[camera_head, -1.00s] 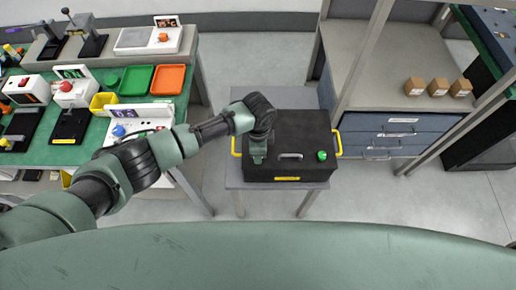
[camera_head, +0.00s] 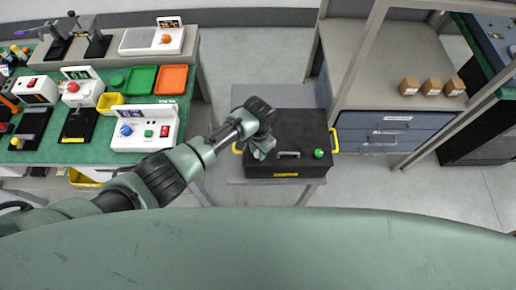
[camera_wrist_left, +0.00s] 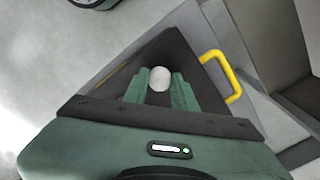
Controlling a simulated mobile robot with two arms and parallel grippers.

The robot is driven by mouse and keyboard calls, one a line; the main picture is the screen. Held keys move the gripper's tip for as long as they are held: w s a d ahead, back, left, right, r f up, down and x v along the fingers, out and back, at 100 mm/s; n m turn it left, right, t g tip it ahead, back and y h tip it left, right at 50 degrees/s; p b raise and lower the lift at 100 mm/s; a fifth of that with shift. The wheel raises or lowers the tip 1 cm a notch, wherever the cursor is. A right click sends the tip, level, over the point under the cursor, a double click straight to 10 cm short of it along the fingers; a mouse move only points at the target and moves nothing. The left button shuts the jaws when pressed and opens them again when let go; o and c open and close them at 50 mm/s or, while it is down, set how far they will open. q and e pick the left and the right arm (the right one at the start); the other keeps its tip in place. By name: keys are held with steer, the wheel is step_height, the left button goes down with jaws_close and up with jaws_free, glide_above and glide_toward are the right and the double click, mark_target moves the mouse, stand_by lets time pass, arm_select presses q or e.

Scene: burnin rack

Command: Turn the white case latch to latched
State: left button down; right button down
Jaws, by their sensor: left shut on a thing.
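The black case (camera_head: 300,127) stands on a small grey table, with a grey handle (camera_head: 288,154) and a green knob (camera_head: 319,153) on its top. My left gripper (camera_head: 261,152) is over the left part of the case top and hides what is under it in the head view. In the left wrist view, a white round knob (camera_wrist_left: 159,79), seemingly the white case latch, sits between the two fingers of my left gripper (camera_wrist_left: 158,88), which are shut on it. The latch's marking is hidden. My right gripper is in neither view.
Yellow side handles (camera_head: 334,141) stick out from the case. A green-topped bench (camera_head: 140,84) with devices and trays is at the left. A shelf unit with blue drawers (camera_head: 385,130) and several small boxes stands close at the right.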

arm_select(q)
steer(key=shift+n, duration=0.3)
steer(key=c, duration=1.1)
jaws_free()
steer(key=shift+r, duration=3.95)
